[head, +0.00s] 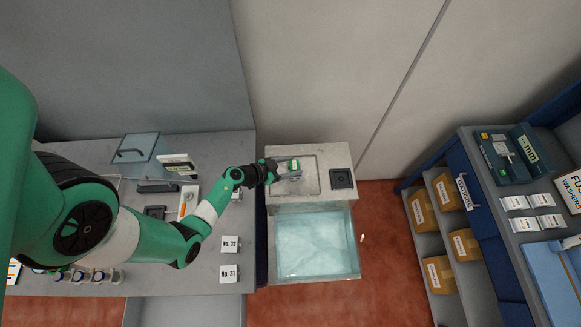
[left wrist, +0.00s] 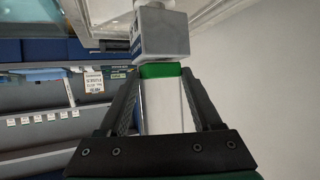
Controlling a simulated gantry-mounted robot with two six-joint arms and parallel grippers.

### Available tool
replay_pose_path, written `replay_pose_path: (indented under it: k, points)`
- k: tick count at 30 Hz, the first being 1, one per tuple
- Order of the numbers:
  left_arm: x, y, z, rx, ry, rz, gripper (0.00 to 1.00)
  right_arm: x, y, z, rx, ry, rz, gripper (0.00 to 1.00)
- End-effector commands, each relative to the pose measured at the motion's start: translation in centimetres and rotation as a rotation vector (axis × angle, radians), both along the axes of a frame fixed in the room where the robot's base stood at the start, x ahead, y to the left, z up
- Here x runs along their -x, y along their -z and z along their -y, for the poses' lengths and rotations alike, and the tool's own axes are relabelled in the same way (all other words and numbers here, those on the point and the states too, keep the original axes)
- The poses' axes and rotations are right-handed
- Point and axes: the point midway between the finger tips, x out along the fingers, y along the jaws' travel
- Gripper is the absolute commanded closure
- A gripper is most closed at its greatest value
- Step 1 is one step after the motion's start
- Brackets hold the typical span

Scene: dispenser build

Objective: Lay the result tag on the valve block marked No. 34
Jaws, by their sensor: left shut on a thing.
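My left gripper (head: 272,170) is over the left part of the pale sink-like unit in the head view. In the left wrist view the left gripper (left wrist: 165,105) is shut on a white tag with a green end (left wrist: 163,100). The tag's green end (head: 295,164) also shows in the head view. A grey valve block (left wrist: 162,32) is just beyond the green end, and the block (head: 293,175) shows beside it in the head view. I cannot tell whether they touch, and its number is unreadable. My right gripper is not in view.
Blocks No. 32 (head: 231,245) and No. 31 (head: 229,273) are on the left bench (head: 190,225). A black square fixture (head: 342,178) is right of the recess (head: 312,180). A glassy basin (head: 317,246) is in front. Shelves with boxes (head: 440,280) are at right.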

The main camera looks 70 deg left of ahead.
Motion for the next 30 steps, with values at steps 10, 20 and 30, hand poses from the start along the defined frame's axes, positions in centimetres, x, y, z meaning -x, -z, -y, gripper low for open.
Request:
replay_pose_path:
  k: [10, 20, 30]
  points:
    - [0.0, 0.4, 0.0, 0.0, 0.0, 0.0, 0.88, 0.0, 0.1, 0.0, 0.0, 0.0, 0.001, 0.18]
    - [0.0, 0.3, 0.0, 0.0, 0.0, 0.0, 0.04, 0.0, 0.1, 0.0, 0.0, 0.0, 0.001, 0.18]
    - [2.0, -1.3, 0.3, 0.002, -0.005, -0.001, 0.04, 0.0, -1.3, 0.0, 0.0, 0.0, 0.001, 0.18]
